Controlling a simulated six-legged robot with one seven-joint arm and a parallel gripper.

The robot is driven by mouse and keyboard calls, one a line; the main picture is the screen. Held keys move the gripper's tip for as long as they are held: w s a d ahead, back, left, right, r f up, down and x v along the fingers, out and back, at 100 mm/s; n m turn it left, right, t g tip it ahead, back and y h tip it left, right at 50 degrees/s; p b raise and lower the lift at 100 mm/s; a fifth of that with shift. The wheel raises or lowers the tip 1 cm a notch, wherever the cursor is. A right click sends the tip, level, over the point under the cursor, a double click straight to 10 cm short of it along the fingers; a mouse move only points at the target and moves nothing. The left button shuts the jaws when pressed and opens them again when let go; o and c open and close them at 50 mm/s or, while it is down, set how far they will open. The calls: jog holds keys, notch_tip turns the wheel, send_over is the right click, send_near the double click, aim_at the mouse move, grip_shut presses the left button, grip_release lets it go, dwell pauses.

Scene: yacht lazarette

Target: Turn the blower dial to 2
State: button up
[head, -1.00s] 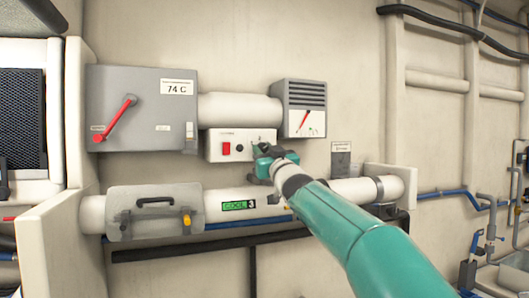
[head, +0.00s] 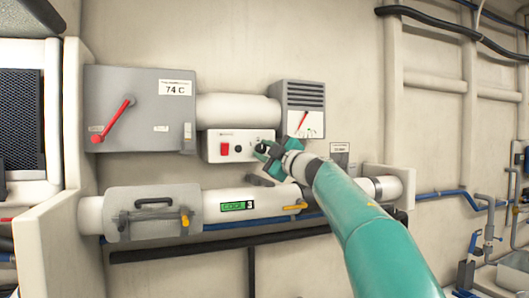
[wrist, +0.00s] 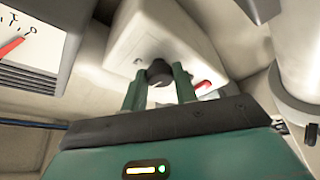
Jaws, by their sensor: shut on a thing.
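The white blower box (head: 212,147) is on the wall, with a red switch (head: 225,149) at its left and a round black part (head: 238,149) beside it. My gripper (head: 262,148) is at the box's right end. The wrist view shows the black blower dial (wrist: 158,73) between my two green fingers (wrist: 159,90), which are shut on it. A light mark shows on the dial, but I cannot read its setting. In the head view the gripper hides the dial.
A gauge with a red needle (head: 302,122) is just above right. A grey box with a red lever (head: 113,120) and 74 C label is left. Below runs a white pipe with a green COOL 3 display (head: 236,206) and a yellow handle (head: 295,206).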

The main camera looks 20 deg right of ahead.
jog(key=shift+n+g, duration=0.3)
jog(key=shift+n, duration=0.3)
jog(key=shift+y, duration=0.3)
jog(key=shift+d, duration=0.1)
jog(key=o, duration=1)
jog(key=shift+w, duration=0.1)
jog(key=shift+c, duration=0.2)
jog(key=v, duration=1.4)
